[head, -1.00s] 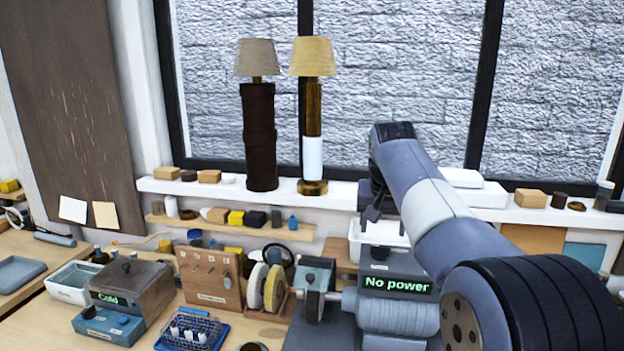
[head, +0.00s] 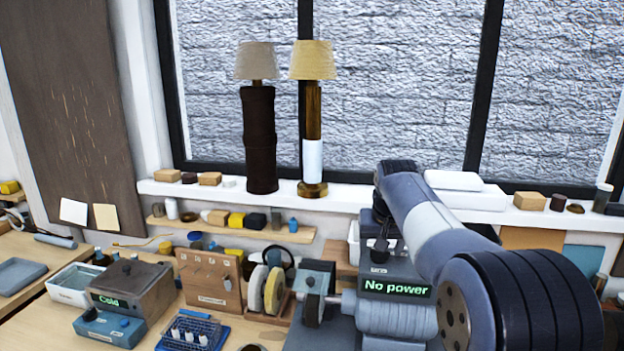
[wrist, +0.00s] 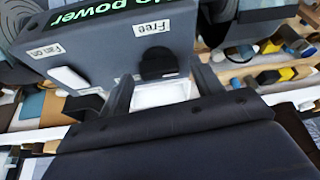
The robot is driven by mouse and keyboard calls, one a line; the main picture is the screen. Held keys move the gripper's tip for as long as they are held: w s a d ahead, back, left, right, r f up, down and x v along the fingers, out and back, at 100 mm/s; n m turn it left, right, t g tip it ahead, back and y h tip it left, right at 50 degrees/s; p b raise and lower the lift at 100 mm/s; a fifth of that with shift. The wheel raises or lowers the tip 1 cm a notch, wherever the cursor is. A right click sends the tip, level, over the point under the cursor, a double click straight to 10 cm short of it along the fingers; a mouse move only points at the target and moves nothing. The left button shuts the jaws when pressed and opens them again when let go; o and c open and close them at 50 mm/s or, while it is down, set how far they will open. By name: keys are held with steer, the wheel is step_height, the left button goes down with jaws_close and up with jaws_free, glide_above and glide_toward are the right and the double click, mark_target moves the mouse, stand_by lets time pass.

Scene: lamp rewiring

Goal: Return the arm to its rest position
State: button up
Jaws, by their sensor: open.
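My arm (head: 432,222) reaches in from the lower right in the head view, bent at its elbow, with its wrist lower than the window sill. My gripper (wrist: 163,85) shows two dark fingers spread apart in the wrist view, with nothing between them that I can see held. It faces the grey grinder-like machine (head: 397,314), whose green display reads "No power". In the wrist view the machine's panel (wrist: 105,52) carries labels "Free" and "Fan on", a black knob (wrist: 160,65) and a white switch (wrist: 68,77). I cannot tell whether the fingers touch the knob.
Two lamps (head: 259,130) (head: 313,125) stand upright on the white sill (head: 220,193). A grey-brown box (head: 132,290) reading "Cold", a wooden tool board (head: 210,280) and a blue rack (head: 190,333) crowd the bench at left. A narrow shelf (head: 260,234) holds small blocks.

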steer(key=n+y, duration=0.1)
steer(key=n, duration=0.2)
steer(key=n+y, duration=0.1)
steer(key=n, duration=0.3)
steer(key=shift+w+d+g+y, duration=0.1)
steer(key=shift+d+g+y, duration=0.1)
steer(key=shift+g+y, duration=0.1)
steer(key=v, duration=1.1)
steer(key=shift+m, duration=0.4)
steer(key=shift+s+a+f+b, duration=0.1)
steer(key=shift+s+f+b, duration=0.15)
steer(key=shift+s, duration=0.55)
steer(key=shift+s+f+b, duration=0.1)
steer(key=shift+s+f, duration=0.2)
steer(key=shift+s, duration=0.45)
steer(key=shift+s+a+f+b, duration=0.1)
steer(key=shift+s+f+b, duration=0.15)
steer(key=shift+s, duration=0.55)
steer(key=shift+d+f, duration=0.1)
